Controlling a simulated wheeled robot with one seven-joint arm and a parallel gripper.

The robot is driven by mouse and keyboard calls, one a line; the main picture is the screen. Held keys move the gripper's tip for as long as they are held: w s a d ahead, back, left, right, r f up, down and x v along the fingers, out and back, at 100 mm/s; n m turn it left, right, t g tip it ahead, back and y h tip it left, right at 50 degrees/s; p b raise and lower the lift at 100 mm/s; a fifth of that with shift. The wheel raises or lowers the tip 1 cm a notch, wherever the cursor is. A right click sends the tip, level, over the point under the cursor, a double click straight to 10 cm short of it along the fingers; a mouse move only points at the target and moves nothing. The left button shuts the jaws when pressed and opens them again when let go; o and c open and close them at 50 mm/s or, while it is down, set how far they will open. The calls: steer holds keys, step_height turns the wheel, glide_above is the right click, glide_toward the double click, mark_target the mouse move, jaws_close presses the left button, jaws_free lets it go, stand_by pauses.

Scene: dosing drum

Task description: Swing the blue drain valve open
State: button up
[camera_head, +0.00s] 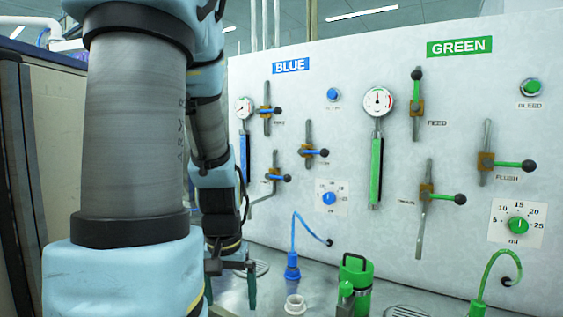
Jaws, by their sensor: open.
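On the BLUE side of the wall panel, the blue drain valve (273,175) is the lowest of the blue-handled valves; its small label is mostly unreadable. Its blue lever points right, across its upright pipe, and ends in a black knob (287,178). My gripper (231,290) is low in the picture, below and left of this valve, with fingers pointing down. It is open, apart from the valve, and I see nothing held. My arm covers the left part of the panel, and part of the gripper is cut by my arm links.
Blue valves (265,111) and (308,152) sit above the drain valve, beside a gauge (244,107). A blue hose nozzle (292,265), white cup (295,305) and green canister (356,275) stand on the metal counter (325,290). Green valves (426,191) are at right.

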steer(key=w+a+r, duration=0.2)
steer(key=w+a, duration=0.1)
steer(key=a, duration=0.2)
steer(key=shift+w, duration=0.15)
stand_by(0.8)
steer(key=shift+w+a, duration=0.1)
steer(key=shift+a, duration=0.1)
steer(key=shift+w+a, duration=0.2)
steer(key=shift+a, duration=0.1)
steer(key=shift+w+a+r, duration=0.1)
steer(key=shift+w+a, duration=0.05)
steer(key=shift+a, duration=0.05)
stand_by(0.4)
steer(key=shift+w+a+r, duration=0.1)
steer(key=shift+w+a, duration=0.1)
steer(key=shift+a, duration=0.1)
steer(key=shift+a, duration=0.1)
steer(key=shift+w+a+r, duration=0.15)
steer(key=shift+w+a, duration=0.15)
steer(key=shift+a, duration=0.1)
stand_by(0.3)
